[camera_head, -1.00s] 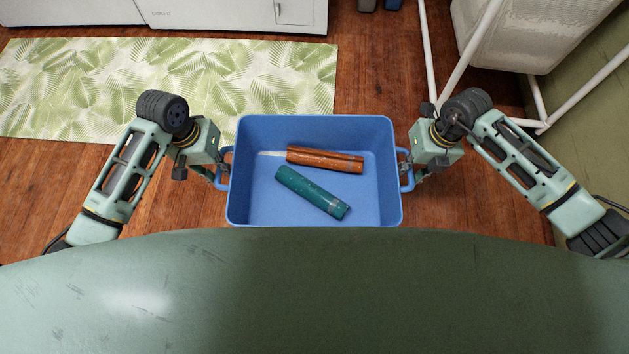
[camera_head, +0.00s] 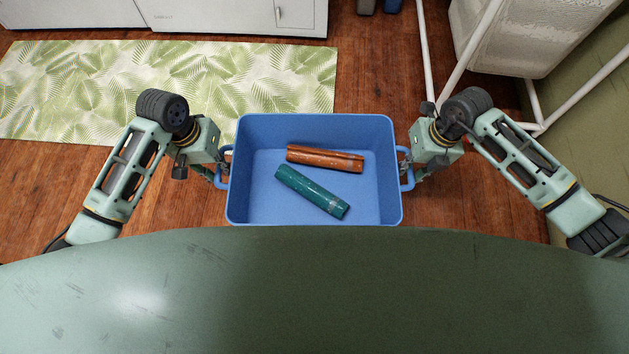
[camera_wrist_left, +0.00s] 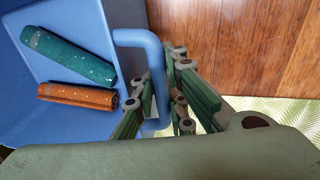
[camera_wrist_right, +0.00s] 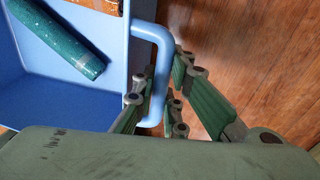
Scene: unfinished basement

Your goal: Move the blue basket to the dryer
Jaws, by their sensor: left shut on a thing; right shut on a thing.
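The blue basket (camera_head: 370,205) is held level between my two arms, in front of my body in the head view. A teal rolled item (camera_head: 311,192) and an orange-brown rolled item (camera_head: 325,158) lie inside it. My left gripper (camera_head: 222,168) is shut on the basket's left handle; its fingers (camera_wrist_left: 165,108) sit on both sides of that handle in the left wrist view. My right gripper (camera_head: 406,168) is shut on the right handle; its fingers (camera_wrist_right: 158,100) straddle it in the right wrist view. No dryer can be clearly identified.
A white cabinet or appliance front (camera_head: 230,18) stands at the far left. A leaf-patterned mat (camera_head: 180,85) lies before it. A white pipe frame with a pale mesh hamper (camera_head: 505,40) stands at the right, by a green wall (camera_head: 590,150).

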